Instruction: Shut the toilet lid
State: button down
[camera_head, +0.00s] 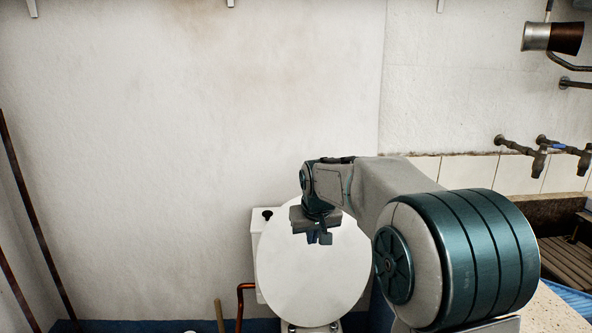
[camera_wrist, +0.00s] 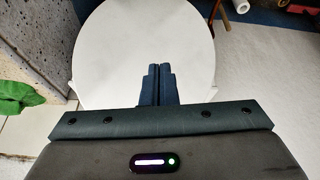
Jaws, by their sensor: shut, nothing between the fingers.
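The white round toilet lid (camera_head: 315,280) is at the lower middle of the head view, with its broad face showing. It appears raised, with two hinge fittings at its lower edge and the white cistern (camera_head: 260,225) partly hidden behind it. My gripper (camera_head: 320,238) overlaps the upper part of the lid in the head view. In the wrist view the lid (camera_wrist: 140,40) fills the upper middle, and my shut, empty fingers (camera_wrist: 160,68) point at it. I cannot tell whether they touch it. The bowl is mostly out of view.
The stone washtrough (camera_head: 555,214) and taps (camera_head: 538,160) are at the right. A copper-coloured pipe (camera_head: 240,303) and a wooden stick (camera_head: 219,316) stand left of the toilet.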

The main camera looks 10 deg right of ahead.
notch_tip(320, 180, up, 12)
jog(key=t+p, duration=0.2)
jog(key=p, duration=0.7)
send_over(298, 199)
jog(key=s, duration=0.2)
jog(key=shift+w+f+p, duration=0.1)
jog(key=shift+w+f, duration=0.35)
jog(key=shift+f, duration=1.05)
jog(key=shift+w+f+p, duration=0.15)
jog(key=shift+w+f, duration=0.35)
jog(key=shift+f, duration=1.05)
jog(key=shift+w+f+p, duration=0.1)
jog(key=shift+w+f, duration=0.35)
jog(key=shift+f, duration=1.05)
jog(key=shift+s, duration=0.1)
